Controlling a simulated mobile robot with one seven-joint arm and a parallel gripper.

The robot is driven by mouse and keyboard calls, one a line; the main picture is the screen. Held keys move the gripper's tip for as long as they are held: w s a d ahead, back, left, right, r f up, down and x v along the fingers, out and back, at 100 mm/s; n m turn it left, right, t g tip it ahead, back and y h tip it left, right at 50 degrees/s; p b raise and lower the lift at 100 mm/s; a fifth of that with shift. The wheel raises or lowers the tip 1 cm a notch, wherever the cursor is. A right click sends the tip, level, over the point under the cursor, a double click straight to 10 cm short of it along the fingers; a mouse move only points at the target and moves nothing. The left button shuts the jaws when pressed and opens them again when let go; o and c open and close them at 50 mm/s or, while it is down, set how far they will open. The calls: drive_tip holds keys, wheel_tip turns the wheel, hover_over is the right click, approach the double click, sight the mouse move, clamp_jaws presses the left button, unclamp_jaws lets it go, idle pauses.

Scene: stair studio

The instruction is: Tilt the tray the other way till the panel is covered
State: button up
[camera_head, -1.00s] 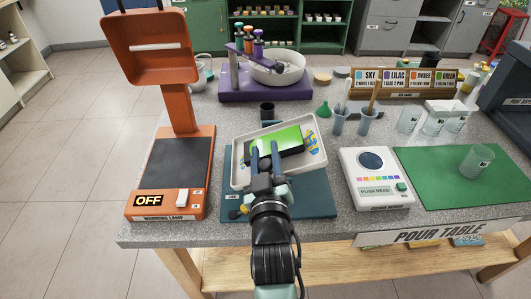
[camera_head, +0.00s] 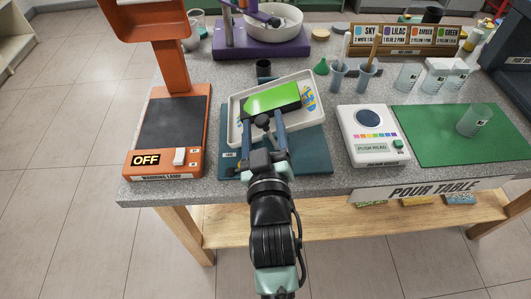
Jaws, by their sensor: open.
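The white shallow tray (camera_head: 236,128) lies askew over a teal mat (camera_head: 316,158), its right side reaching farther back. In it is a dark block-like panel with a green upper face (camera_head: 272,97). The green spans nearly all the visible top, while the front side is dark. Blue and yellow marks show on the tray floor at right. My gripper (camera_head: 263,124) is open at the tray's near edge, with a small dark knob (camera_head: 262,121) between its fingers. Contact with it cannot be told. My gripper and wrist hide part of the tray's front edge.
An orange warming lamp marked OFF (camera_head: 193,165) stands left. A white colour reader (camera_head: 373,149) and a green mat (camera_head: 450,120) with a cup (camera_head: 474,120) are right. A dark cup (camera_head: 264,68), green funnel (camera_head: 322,67) and purple stand (camera_head: 230,45) are behind.

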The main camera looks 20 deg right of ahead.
drive_tip(key=v, duration=0.8)
drive_tip(key=shift+s, duration=0.3)
drive_tip(key=shift+a, duration=0.1)
drive_tip(key=w+a+r+t+y+p, duration=0.1)
drive_tip(key=a+r+t+p, duration=0.1)
drive_tip(key=r, duration=1.1)
drive_tip(key=w+a+r+t+y+p, duration=0.1)
drive_tip(key=a+r+t+p, duration=0.2)
drive_tip(key=r, duration=1)
drive_tip(key=w+a+r+t+p, duration=0.1)
drive_tip(key=a+r+t+p, duration=0.1)
drive_tip(key=r, duration=1.1)
drive_tip(key=s+a+r+t+y+p, duration=0.1)
drive_tip(key=s+a+r, duration=0.1)
drive_tip(key=r, duration=0.5)
drive_tip(key=s+a+r+t+y+p, duration=0.1)
drive_tip(key=s+r, duration=0.3)
drive_tip(key=r, duration=0.4)
drive_tip(key=shift+s+a+m+t+y, duration=0.3)
drive_tip(key=shift+a+m+t+y, duration=0.15)
drive_tip(key=shift+a, duration=0.2)
